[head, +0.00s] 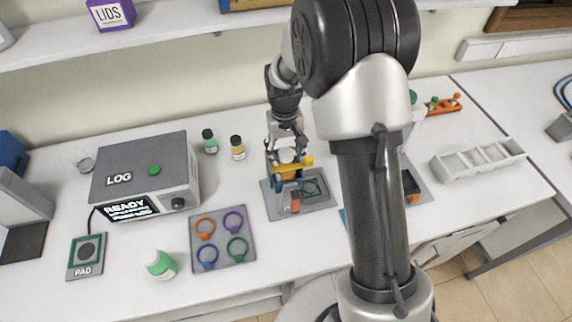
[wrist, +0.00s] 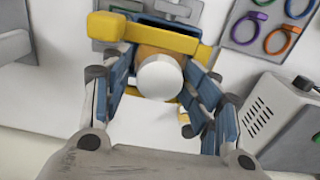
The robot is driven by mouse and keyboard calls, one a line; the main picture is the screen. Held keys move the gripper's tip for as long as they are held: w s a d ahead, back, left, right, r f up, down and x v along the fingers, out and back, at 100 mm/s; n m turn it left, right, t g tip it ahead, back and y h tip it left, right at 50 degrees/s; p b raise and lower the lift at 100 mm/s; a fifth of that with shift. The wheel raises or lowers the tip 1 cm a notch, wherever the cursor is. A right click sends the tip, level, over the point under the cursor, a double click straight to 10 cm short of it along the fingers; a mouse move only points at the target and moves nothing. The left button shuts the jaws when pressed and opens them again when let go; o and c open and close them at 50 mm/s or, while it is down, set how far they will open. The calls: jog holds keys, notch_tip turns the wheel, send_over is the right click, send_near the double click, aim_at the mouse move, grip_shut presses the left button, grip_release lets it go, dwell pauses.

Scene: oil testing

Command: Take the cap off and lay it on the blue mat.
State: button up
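A round white cap (wrist: 160,78) sits on top of an amber-brown bottle (wrist: 147,56) beside a yellow clamp (wrist: 143,33). In the head view the white cap (head: 287,156) shows small above the yellow clamp (head: 306,161). My gripper (wrist: 162,66) points down with one blue-padded finger on each side of the cap and bottle. Whether the pads touch them is unclear. In the head view my gripper (head: 287,150) is partly hidden by its own wrist. A sliver of blue, likely the blue mat (head: 344,218), shows beside my arm, which hides the rest.
A grey plate with coloured rings (head: 222,263), a LOG box (head: 145,172) and a green-labelled bottle (head: 160,264) stand left. Two small bottles, green-capped (head: 210,141) and yellow-capped (head: 238,148), stand behind. A white divided tray (head: 478,160) is at right. A shelf (head: 150,30) overhangs the back.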

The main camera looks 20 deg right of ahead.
aim_at(286, 153)
jog(key=shift+s, duration=0.15)
jog(key=shift+r+p, duration=2.75)
jog(key=shift+r, duration=1.3)
jog(key=shift+r+b, duration=0.25)
jog(key=shift+b, duration=0.15)
jog(key=s+r+t+b, duration=0.3)
jog(key=s+r+b, duration=0.2)
jog(key=s+b, duration=0.7)
jog(key=s+f+b, duration=0.2)
jog(key=s+b, duration=0.1)
jog(key=s, duration=0.4)
jog(key=s+f+t+b, duration=0.1)
jog(key=s+f+b, duration=0.2)
jog(key=s, duration=0.5)
jog(key=shift+s+f+t+b, duration=0.25)
jog(key=shift+f+t+b, duration=0.05)
jog(key=shift+b, duration=0.15)
